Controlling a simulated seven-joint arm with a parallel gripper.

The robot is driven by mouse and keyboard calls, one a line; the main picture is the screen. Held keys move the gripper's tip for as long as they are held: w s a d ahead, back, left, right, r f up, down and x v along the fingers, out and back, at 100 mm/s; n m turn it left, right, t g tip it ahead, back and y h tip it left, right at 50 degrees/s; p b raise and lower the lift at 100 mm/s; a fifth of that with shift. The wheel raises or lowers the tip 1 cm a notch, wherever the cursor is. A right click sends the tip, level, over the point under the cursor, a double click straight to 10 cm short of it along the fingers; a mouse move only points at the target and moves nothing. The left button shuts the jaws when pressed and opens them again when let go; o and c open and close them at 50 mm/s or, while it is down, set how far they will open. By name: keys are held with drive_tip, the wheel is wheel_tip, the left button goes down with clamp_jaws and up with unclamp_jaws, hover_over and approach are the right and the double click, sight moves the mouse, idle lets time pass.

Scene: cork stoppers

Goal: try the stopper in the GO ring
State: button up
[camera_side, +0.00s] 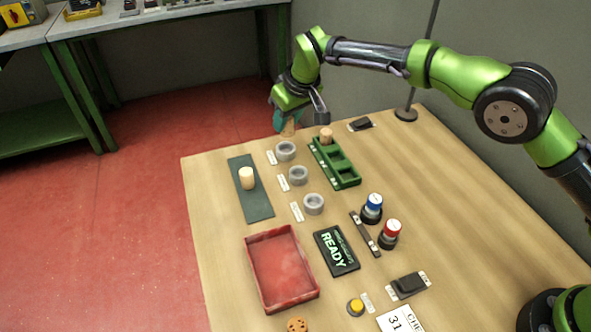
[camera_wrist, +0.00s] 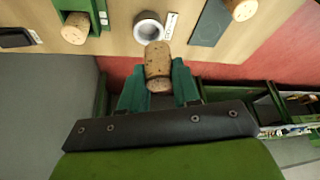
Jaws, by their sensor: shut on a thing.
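My gripper (camera_wrist: 158,88) is shut on a speckled brown cork stopper (camera_wrist: 158,66). In the side view the gripper (camera_side: 287,120) is at the table's far edge, with the stopper (camera_side: 288,129) beneath it. The nearest grey ring (camera_side: 286,151) is just below the stopper in the picture; it shows in the wrist view (camera_wrist: 148,28) beyond the stopper, apart from it in the picture, its hole looking empty. Two more grey rings, a middle one (camera_side: 298,175) and a front one (camera_side: 314,204), stand in line. Their labels are too small to read, so I cannot tell which is GO.
A green tray (camera_side: 348,180) holds another stopper (camera_side: 326,135) at its far end. A pale stopper (camera_side: 247,178) stands on a dark mat (camera_side: 259,208). A red bin (camera_side: 302,300), READY display (camera_side: 337,250), blue button (camera_side: 373,203) and red button (camera_side: 391,229) are nearer the front.

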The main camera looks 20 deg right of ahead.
sight(285, 130)
drive_tip(key=shift+w+d+r+m, duration=0.15)
drive_tip(key=shift+w+r+m, duration=0.1)
drive_tip(key=shift+w, duration=0.5)
drive_tip(key=shift+w+d+r+m, duration=0.1)
drive_tip(key=shift+w+m, duration=0.15)
drive_tip(key=shift+w, duration=0.5)
drive_tip(key=shift+f, duration=3.15)
drive_tip(key=shift+f, duration=0.6)
drive_tip(key=o, duration=1.1)
drive_tip(key=v, duration=1.7)
drive_tip(key=shift+s+a, duration=0.1)
drive_tip(key=shift+a, duration=0.2)
